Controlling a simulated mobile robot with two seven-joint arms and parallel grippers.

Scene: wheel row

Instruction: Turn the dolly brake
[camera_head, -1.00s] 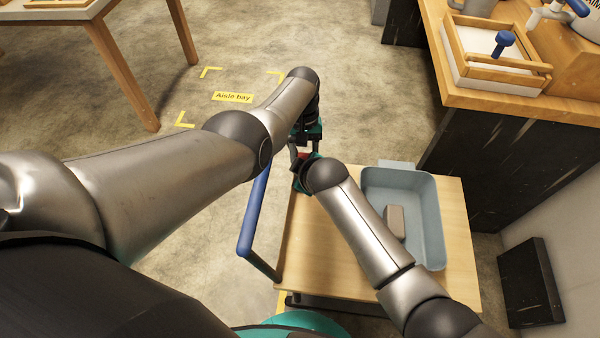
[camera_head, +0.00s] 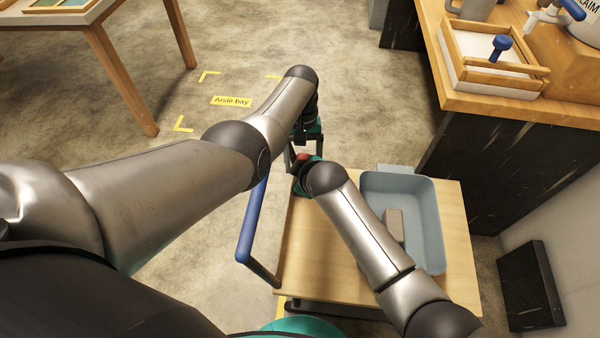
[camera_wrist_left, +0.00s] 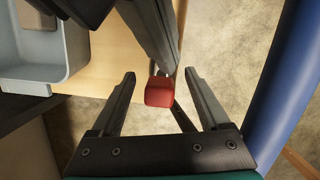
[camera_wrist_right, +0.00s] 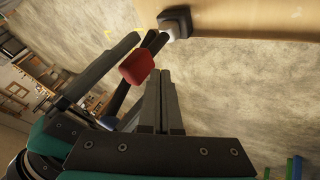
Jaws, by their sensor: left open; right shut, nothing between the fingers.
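The dolly (camera_head: 330,265) has a light wooden top and a blue push handle (camera_head: 252,225). A red knob (camera_wrist_left: 160,93) on a dark lever, apparently the brake, is at its edge. The knob also shows in the right wrist view (camera_wrist_right: 137,66). My left gripper (camera_wrist_left: 160,74) is open, with one finger on each side of the knob and visible gaps. In the head view its fingers (camera_head: 303,150) are partly hidden. My right gripper (camera_wrist_right: 160,78) is shut and empty, close beside the knob. In the head view the right arm hides most of the lever.
A workbench (camera_head: 480,95) with a wooden tray (camera_head: 497,78) stands to the right. A table (camera_head: 125,75) is at upper left. The floor around the "Aisle bay" mark (camera_head: 231,101) is clear.

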